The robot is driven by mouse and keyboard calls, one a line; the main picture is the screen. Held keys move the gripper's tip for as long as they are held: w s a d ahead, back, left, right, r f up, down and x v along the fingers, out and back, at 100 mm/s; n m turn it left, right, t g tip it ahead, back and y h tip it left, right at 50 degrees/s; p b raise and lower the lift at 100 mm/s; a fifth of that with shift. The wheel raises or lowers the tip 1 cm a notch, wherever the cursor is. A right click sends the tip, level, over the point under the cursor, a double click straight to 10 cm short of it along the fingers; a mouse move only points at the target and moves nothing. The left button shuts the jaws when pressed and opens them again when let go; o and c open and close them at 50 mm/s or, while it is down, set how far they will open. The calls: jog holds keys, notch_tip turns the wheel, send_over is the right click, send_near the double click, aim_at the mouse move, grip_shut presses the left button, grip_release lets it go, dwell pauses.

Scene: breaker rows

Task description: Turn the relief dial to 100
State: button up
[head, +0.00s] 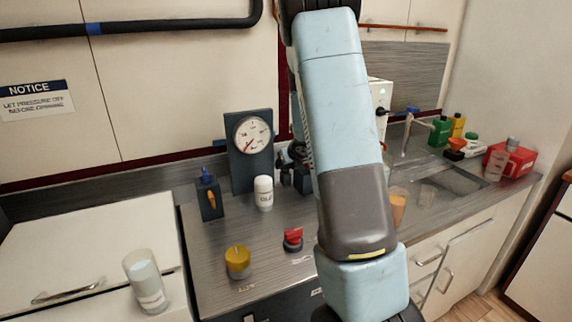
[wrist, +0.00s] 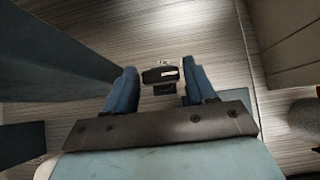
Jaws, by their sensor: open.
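My gripper (wrist: 160,80) shows in the wrist view with its two blue fingers apart and nothing gripped. A dark block (wrist: 160,75) with a small white mark lies in the gap between the fingers as seen from the wrist. I cannot tell whether this is the relief dial or whether the fingers touch it. In the head view my arm covers the gripper. A round pressure gauge (head: 252,135) with a red needle is on a dark upright panel (head: 242,178). A yellow knob (head: 237,261) and a red knob (head: 293,239) sit on the counter; no dial numbers are readable.
A white-capped bottle (head: 264,194), a dark box with a blue top (head: 208,196) and a clear cup (head: 146,282) stand left of my arm. An orange cup (head: 398,206), green bottle (head: 439,132) and red box (head: 512,160) are to the right. Bare counter (head: 205,262) shows in front.

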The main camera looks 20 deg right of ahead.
jog(key=c, duration=0.8)
jog(key=shift+d+n, duration=0.1)
jog(key=shift+n, duration=0.2)
jog(key=shift+y, duration=0.4)
jog(key=shift+n+y, duration=0.8)
jog(key=shift+n, duration=0.4)
jog(key=o, duration=0.8)
